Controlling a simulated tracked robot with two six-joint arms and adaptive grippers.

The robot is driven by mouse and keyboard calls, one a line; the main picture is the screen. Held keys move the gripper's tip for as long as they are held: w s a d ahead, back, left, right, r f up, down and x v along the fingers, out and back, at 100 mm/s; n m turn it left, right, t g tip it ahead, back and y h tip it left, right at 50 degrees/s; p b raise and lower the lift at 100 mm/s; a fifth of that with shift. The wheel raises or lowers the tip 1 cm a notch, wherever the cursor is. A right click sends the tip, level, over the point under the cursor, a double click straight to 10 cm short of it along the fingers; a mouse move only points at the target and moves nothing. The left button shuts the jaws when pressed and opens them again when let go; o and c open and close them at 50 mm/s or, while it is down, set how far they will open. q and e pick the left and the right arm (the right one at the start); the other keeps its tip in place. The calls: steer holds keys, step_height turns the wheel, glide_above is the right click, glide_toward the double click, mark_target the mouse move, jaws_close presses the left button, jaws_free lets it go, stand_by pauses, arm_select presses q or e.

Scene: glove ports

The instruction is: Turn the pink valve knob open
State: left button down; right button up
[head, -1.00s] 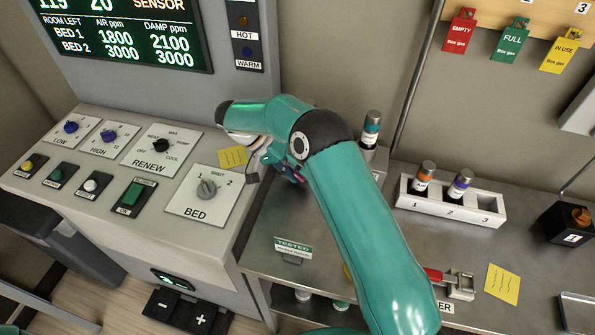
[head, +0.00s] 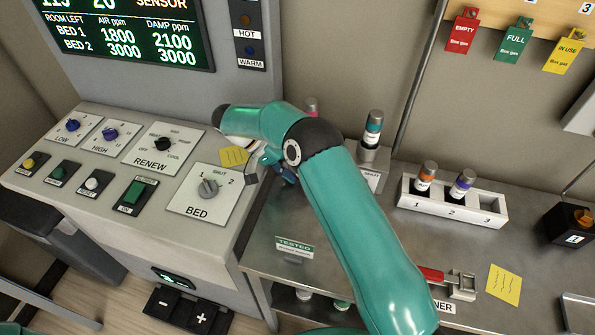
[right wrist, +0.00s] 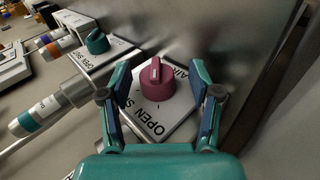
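In the right wrist view the pink valve knob (right wrist: 157,84) sits on a white plate (right wrist: 152,128) with OPEN lettering, partly hidden by a finger. Its raised grip ridge points toward the top of the picture. My right gripper (right wrist: 160,76) is open, with one finger on each side of the knob and visible gaps between. In the head view the knob is not clearly visible behind my right arm. The right gripper (head: 275,166) shows only in part there, beside the console. My left gripper is not in view.
A teal knob (right wrist: 97,42) on its own plate and a teal-banded bottle (right wrist: 36,116) lie left in the wrist view. A small pink thing (head: 312,105) shows behind my arm. A white rack (head: 450,208) holds two bottles. The control console (head: 180,236) stands left.

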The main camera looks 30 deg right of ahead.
steer(key=shift+r, duration=0.1)
step_height(320, 180, up, 10)
steer(key=shift+f, duration=0.1)
stand_by(0.5)
